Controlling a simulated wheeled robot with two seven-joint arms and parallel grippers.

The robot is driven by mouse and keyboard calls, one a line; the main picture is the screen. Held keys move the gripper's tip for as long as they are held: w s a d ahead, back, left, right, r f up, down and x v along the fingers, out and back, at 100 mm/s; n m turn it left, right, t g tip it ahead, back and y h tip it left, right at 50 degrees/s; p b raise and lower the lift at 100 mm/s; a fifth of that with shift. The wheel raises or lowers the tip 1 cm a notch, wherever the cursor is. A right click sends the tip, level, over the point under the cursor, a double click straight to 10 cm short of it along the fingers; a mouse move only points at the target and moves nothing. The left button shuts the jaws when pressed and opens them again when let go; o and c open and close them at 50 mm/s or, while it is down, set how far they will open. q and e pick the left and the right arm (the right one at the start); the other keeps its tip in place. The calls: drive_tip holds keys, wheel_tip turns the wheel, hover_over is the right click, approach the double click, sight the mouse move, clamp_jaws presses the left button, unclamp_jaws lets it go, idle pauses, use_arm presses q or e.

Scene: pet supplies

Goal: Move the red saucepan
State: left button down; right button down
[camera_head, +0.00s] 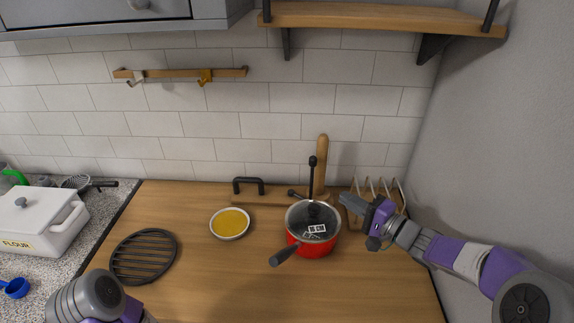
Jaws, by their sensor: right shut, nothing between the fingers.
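The red saucepan (317,248) stands on the wooden counter, right of the middle. Its dark handle (286,254) points to the front left. A dark lid or contents with a white label (316,229) shows in its top, and a dark upright utensil (312,180) rises from or behind it. My right gripper (346,200) is shut and empty, just above and right of the saucepan's rim. Whether it touches the pan cannot be told. My left arm shows at the lower left, but its gripper is out of view.
A yellow-filled bowl (230,223) and a black round trivet (143,256) lie left of the pan. A wooden rack (379,189) stands behind my right gripper. A white flour box (40,218) sits on the speckled counter. The wooden counter's front middle is clear.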

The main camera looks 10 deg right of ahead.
drive_tip(key=w+a, duration=0.3)
drive_tip(key=a, duration=1.2)
wheel_tip(320, 180, up, 11)
drive_tip(key=s+p, duration=0.1)
drive_tip(key=p, duration=1)
drive_tip(key=shift+s+a+f, duration=0.15)
drive_tip(key=shift+s+a, duration=0.05)
drive_tip(key=shift+a, duration=0.05)
